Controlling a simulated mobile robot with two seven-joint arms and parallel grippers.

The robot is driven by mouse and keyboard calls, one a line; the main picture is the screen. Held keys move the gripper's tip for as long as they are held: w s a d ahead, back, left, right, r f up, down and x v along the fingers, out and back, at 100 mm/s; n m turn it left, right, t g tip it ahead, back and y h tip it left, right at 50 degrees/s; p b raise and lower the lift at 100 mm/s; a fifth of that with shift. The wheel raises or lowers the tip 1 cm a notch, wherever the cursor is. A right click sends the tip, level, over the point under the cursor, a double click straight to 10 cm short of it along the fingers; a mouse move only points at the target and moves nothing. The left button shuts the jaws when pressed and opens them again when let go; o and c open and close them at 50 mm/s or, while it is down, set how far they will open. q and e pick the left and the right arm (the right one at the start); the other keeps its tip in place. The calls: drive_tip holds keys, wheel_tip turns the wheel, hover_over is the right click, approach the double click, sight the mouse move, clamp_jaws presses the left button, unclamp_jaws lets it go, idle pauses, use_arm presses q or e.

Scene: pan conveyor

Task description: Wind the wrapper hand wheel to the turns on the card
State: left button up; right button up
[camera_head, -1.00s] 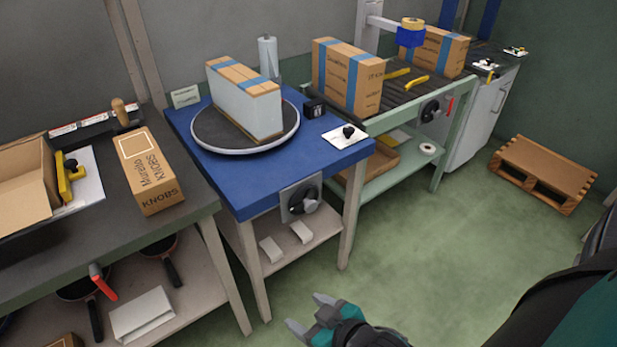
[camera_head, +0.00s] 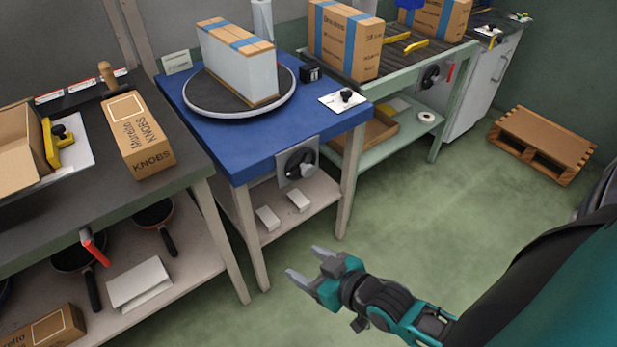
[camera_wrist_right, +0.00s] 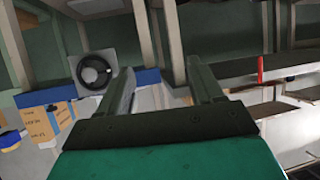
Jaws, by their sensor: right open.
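The hand wheel (camera_head: 300,163) is a dark round wheel on a grey plate on the front of the blue wrapper table (camera_head: 240,165). It also shows in the right wrist view (camera_wrist_right: 95,72), left of the fingers. A pale card (camera_head: 176,64) stands at the table's back left corner; its writing is too small to read. A wrapped stack of boxes (camera_head: 240,70) sits on the round turntable (camera_head: 210,103). My right gripper (camera_head: 303,263) is open and empty, below and in front of the wheel, apart from it. My left gripper is not in view.
A dark bench (camera_head: 60,220) with a KNOBS carton (camera_head: 137,135) and pans below stands at left. A green conveyor (camera_head: 400,80) with strapped cartons is at the back right. A wooden pallet (camera_head: 545,140) lies on the floor, which is otherwise clear in front.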

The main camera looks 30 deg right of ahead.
drive_tip(key=w+d+f+t+b, duration=0.3)
drive_tip(key=w+d+f+b, duration=0.15)
drive_tip(key=d, duration=0.25)
drive_tip(key=m+t+h+b, duration=0.2)
drive_tip(key=t+b, duration=0.1)
drive_tip(key=b, duration=0.1)
approach(310, 172)
drive_tip(key=w+b, duration=0.1)
drive_tip(key=w, duration=0.2)
drive_tip(key=w+b, duration=0.2)
drive_tip(key=w, duration=0.2)
drive_tip(key=shift+w+a+r, duration=0.15)
drive_tip(key=shift+w+r, duration=0.05)
drive_tip(key=shift+w, duration=0.65)
drive_tip(key=shift+w+a+r, duration=0.1)
drive_tip(key=shift+w, duration=0.1)
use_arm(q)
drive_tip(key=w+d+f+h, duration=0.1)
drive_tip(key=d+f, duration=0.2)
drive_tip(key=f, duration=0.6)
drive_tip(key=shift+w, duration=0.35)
use_arm(e)
drive_tip(key=c, duration=1)
